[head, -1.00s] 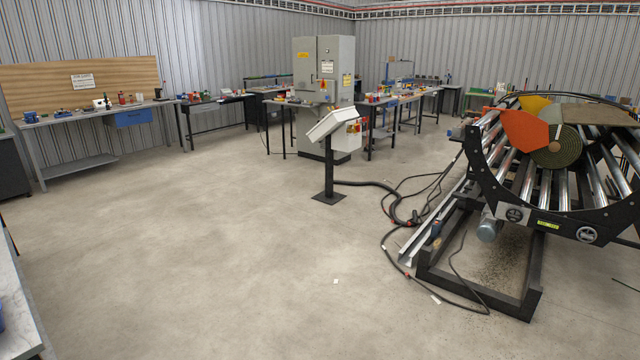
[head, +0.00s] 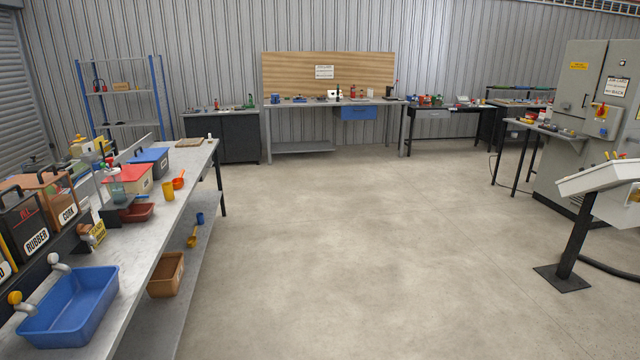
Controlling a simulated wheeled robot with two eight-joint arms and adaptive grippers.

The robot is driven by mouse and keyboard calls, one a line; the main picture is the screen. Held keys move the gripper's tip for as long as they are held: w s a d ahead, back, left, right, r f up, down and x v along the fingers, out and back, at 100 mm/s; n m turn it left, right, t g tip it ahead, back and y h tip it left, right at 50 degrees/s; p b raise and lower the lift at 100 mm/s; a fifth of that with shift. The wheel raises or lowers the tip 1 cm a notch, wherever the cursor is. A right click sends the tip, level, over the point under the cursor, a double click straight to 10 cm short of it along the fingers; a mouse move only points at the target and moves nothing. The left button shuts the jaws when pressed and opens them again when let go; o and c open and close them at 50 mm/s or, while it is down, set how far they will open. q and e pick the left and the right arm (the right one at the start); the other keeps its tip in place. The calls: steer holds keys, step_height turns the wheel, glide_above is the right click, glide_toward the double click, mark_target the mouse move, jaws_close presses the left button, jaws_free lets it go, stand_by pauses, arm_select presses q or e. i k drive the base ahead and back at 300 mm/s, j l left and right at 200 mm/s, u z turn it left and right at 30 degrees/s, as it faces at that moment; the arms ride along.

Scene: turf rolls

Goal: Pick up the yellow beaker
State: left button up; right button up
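A yellow beaker (head: 168,191) stands upright on the long grey bench at the left of the head view, near the bench's right edge. An orange scoop or cup with a handle (head: 179,179) lies just behind it to the right. A dark red tray (head: 137,212) is in front of it to the left. Neither of my grippers shows in the head view.
The long bench (head: 122,262) carries a blue tub (head: 70,305), labelled boxes and a red-lidded box (head: 130,178). Its lower shelf holds a brown bin (head: 166,274). A console on a post (head: 575,230) stands right. The middle floor (head: 340,250) is clear.

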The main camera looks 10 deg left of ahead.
mark_target(167, 187)
steer(key=i+j+u, duration=0.25)
steer(key=i, duration=0.3)
steer(key=i+l+u, duration=0.1)
steer(key=i+u, duration=0.2)
steer(key=i, duration=0.3)
steer(key=i+l+u, duration=0.1)
steer(key=i+u, duration=0.15)
steer(key=i, duration=0.3)
steer(key=i+l+u, duration=0.25)
steer(key=i, duration=0.35)
steer(key=i+j+u, duration=0.2)
steer(key=i+u, duration=0.75)
steer(key=i+l+u, duration=0.2)
steer(key=i+u, duration=0.25)
steer(key=i, duration=0.05)
